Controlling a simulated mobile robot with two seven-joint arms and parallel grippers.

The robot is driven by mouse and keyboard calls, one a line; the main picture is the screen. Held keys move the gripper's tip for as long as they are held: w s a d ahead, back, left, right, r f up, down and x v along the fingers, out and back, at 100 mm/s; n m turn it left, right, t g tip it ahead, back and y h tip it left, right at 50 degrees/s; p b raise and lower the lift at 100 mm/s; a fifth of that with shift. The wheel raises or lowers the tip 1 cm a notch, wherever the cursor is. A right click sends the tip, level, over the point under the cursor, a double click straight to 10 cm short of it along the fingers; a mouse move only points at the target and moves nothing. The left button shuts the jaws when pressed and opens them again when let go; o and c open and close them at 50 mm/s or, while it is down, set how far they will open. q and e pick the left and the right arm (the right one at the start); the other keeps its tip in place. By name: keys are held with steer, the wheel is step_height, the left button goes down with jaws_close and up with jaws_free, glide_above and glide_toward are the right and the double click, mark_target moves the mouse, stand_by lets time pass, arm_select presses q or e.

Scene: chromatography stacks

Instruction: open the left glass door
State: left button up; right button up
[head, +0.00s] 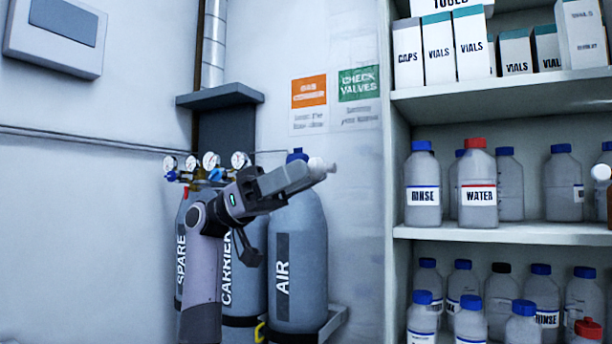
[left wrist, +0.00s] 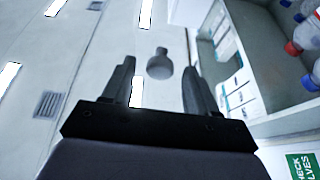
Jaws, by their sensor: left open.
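The left glass door (head: 352,205) is a nearly clear pane, hard to make out. It appears swung out to the left of the shelf unit, in front of the wall signs. Its pale round knob (head: 318,164) is at my left gripper's fingertips in the head view. My left gripper (head: 312,174) is open. In the left wrist view the grey knob (left wrist: 160,66) shows between the two spread fingers, with a gap on each side. Whether it lies beyond the fingertips I cannot tell. My right gripper is not in view.
The shelf unit (head: 500,233) holds capped bottles and vial boxes. A second pale knob (head: 600,172) shows at the right edge. Gas cylinders, including the AIR one (head: 300,250), stand behind my left arm. Gauges (head: 210,160) hang above them.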

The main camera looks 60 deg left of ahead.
arm_select(q)
steer(key=b+v, duration=0.1)
steer(key=v, duration=0.5)
stand_by(0.6)
